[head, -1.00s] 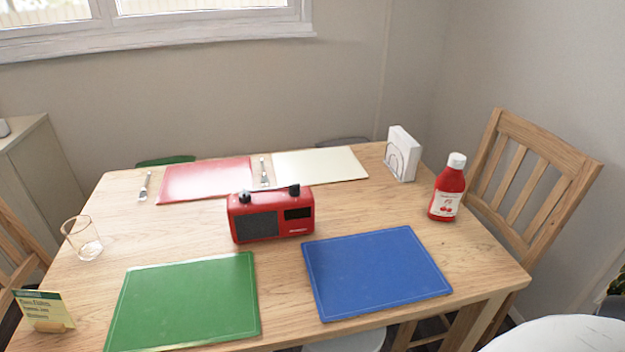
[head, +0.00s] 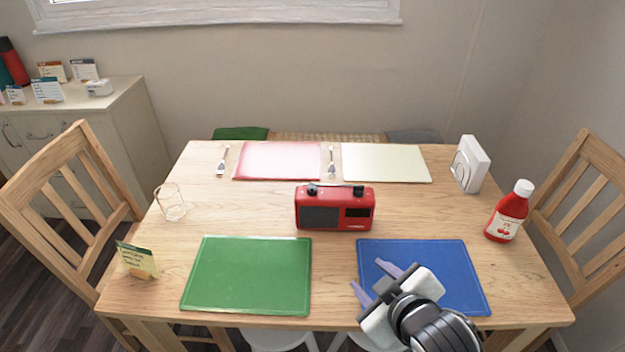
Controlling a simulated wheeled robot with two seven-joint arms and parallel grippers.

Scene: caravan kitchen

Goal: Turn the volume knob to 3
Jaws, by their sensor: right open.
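A red radio (head: 336,208) stands upright in the middle of the wooden table, with a dark speaker grille on its left front and a small dark display on its right. A dark knob (head: 312,189) sits on top at its left end, and another dark knob (head: 358,190) on top at its right end. Which one is the volume knob, and any markings, are too small to tell. My right gripper (head: 370,275) is open and empty above the blue placemat, in front of the radio and to its lower right, apart from it. My left gripper is not in view.
A green placemat (head: 247,275) and a blue placemat (head: 455,270) lie in front of the radio. A ketchup bottle (head: 508,212) and a napkin holder (head: 469,165) stand to the right. A glass (head: 171,203) and a small card (head: 139,260) stand at the left.

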